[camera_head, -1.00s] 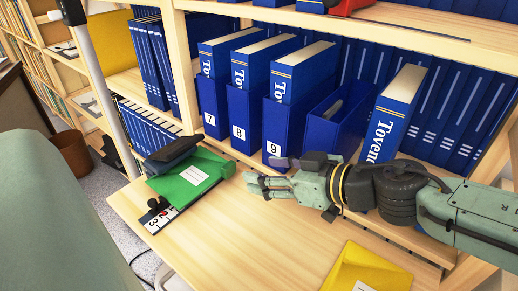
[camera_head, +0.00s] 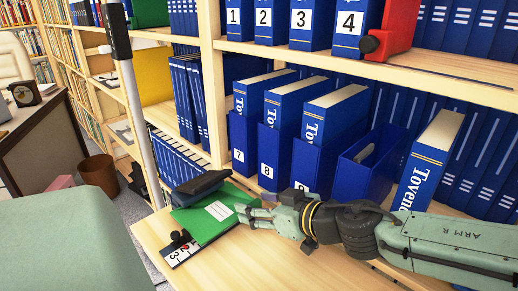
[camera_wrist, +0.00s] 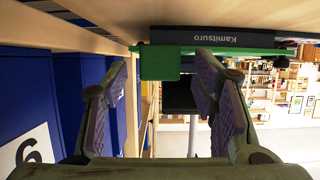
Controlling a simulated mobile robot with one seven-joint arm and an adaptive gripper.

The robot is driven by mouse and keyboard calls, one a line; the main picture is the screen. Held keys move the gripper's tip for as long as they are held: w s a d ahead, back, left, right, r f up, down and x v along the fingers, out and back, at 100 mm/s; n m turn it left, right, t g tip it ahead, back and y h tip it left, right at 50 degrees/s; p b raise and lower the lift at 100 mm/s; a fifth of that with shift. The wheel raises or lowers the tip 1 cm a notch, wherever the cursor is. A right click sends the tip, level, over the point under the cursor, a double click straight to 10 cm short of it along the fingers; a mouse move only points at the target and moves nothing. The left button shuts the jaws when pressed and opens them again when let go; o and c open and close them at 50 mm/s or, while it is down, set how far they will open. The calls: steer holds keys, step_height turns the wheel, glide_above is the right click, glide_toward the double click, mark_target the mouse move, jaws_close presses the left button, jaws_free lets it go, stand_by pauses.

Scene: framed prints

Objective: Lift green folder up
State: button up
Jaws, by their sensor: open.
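The green folder (camera_head: 207,217) lies on the wooden table with a white label on it. Dark flat items (camera_head: 200,184) rest on its back part. My gripper (camera_head: 244,213) is at the folder's right edge, its fingertips overlapping that edge in the head view. In the wrist view, the gripper (camera_wrist: 158,78) is open, and the green edge (camera_wrist: 160,63) shows between the two fingers. I cannot tell whether they touch it. A dark book spine reading "Kamitsuro" (camera_wrist: 228,39) runs along the green edge there.
A numbered strip with a black knob (camera_head: 181,249) sticks out at the folder's front left. Blue binder boxes (camera_head: 270,158) stand on the shelf behind my arm. The table front (camera_head: 240,268) is bare. A white pole (camera_head: 140,130) rises at the left.

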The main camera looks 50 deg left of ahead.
steer(key=shift+c, duration=0.2)
steer(key=c, duration=1.2)
